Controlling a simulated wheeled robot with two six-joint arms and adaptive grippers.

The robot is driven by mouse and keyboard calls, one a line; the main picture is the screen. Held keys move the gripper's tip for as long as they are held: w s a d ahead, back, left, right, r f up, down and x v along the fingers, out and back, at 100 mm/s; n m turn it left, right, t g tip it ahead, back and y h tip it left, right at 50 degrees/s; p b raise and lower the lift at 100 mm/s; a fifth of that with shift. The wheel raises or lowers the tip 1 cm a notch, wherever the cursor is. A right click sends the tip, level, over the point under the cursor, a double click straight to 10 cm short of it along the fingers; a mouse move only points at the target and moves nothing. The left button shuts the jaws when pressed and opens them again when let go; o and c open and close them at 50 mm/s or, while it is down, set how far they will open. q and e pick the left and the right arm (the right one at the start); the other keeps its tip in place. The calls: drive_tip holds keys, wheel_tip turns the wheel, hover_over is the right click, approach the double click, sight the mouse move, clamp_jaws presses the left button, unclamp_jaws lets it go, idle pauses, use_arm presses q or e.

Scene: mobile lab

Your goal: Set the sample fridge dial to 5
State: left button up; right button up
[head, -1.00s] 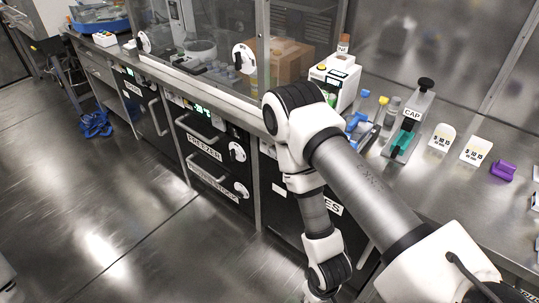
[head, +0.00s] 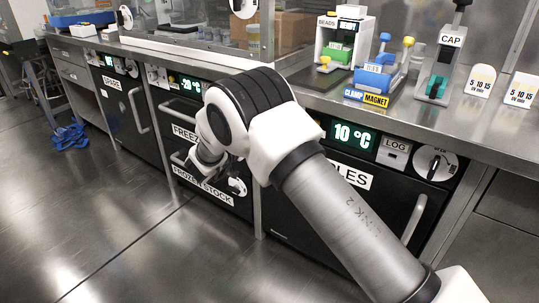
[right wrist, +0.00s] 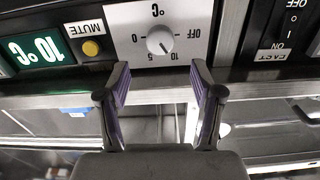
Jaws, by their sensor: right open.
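The sample fridge dial (right wrist: 160,40) is a round light knob on a white plate in the right wrist view, which sees it upside down. Its scale shows OFF, 0, 5 and 10, and its mark appears to point toward 10. My right gripper (right wrist: 160,72) is open, its fingertips just short of the dial, one to each side, not touching it. The green display (right wrist: 43,49) beside it reads 10 °C. It also shows in the head view (head: 353,136) on the sample fridge (head: 370,210), where my right arm hides the dial and gripper. My left gripper is out of view.
A yellow MUTE button (right wrist: 91,48) and an ON/OFF switch panel (right wrist: 285,30) flank the dial plate. Another knob (head: 435,163) and a LOG plate (head: 394,152) sit right of the display. The counter (head: 490,125) above holds several devices.

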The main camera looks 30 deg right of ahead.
use_arm(q)
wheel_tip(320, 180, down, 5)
drive_tip(key=b, duration=0.2)
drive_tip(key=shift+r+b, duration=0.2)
drive_tip(key=shift+b, duration=0.2)
use_arm(e)
drive_tip(key=x, duration=0.7)
drive_tip(key=shift+w+d+f, duration=0.15)
drive_tip(key=shift+w+d, duration=0.05)
drive_tip(key=shift+d, duration=0.15)
drive_tip(key=shift+c, duration=0.3)
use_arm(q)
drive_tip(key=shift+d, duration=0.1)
use_arm(e)
drive_tip(key=c, duration=1.1)
